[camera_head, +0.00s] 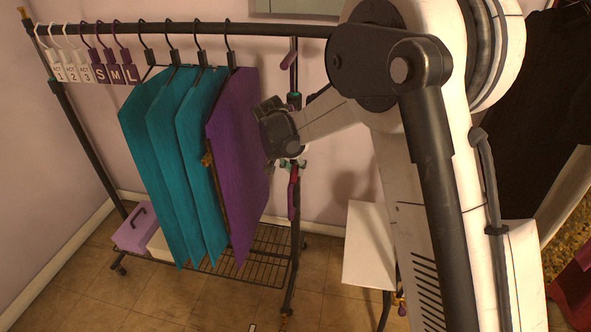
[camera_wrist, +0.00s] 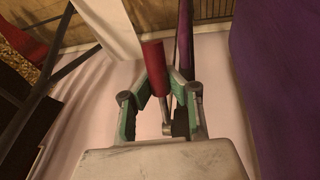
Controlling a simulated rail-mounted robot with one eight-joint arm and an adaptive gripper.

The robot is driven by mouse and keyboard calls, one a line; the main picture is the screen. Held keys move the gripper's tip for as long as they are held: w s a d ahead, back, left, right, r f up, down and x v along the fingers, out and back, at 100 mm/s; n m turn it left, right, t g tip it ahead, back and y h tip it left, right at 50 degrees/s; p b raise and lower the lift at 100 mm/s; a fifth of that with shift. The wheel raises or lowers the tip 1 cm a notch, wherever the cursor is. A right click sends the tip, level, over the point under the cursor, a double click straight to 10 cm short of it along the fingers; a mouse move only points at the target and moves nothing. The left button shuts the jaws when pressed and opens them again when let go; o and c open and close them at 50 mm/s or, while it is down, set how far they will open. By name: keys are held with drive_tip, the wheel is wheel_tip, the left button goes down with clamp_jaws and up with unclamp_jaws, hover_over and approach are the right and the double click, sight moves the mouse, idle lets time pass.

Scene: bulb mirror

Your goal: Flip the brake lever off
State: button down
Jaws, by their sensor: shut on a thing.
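The brake lever shows in the wrist view as a red cylindrical handle (camera_wrist: 153,62) on a thin metal stem. My gripper (camera_wrist: 160,84) has its green-edged fingers on both sides of the handle's lower part and is shut on it. In the head view my gripper (camera_head: 291,163) is at the right post of the garment rack (camera_head: 296,245), just right of the purple hanging panel. A small red part (camera_head: 294,175) shows just below the fingers there. The fingers and post hide much of the lever in the head view.
A purple panel (camera_head: 240,150) hangs close to my gripper, with several teal panels (camera_head: 160,150) left of it. White and purple tags (camera_head: 85,68) hang at the rail's left end. A lilac box (camera_head: 133,230) sits low left. A white surface (camera_head: 368,245) stands right of the rack.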

drive_tip(key=shift+s+r+g, duration=0.1)
drive_tip(key=shift+r+g, duration=0.15)
drive_tip(key=shift+g, duration=0.15)
drive_tip(key=c, duration=1.6)
unclamp_jaws()
drive_tip(key=shift+r, duration=0.1)
drive_tip(key=v, duration=1.2)
drive_tip(key=shift+d, duration=0.1)
drive_tip(key=shift+d, duration=0.1)
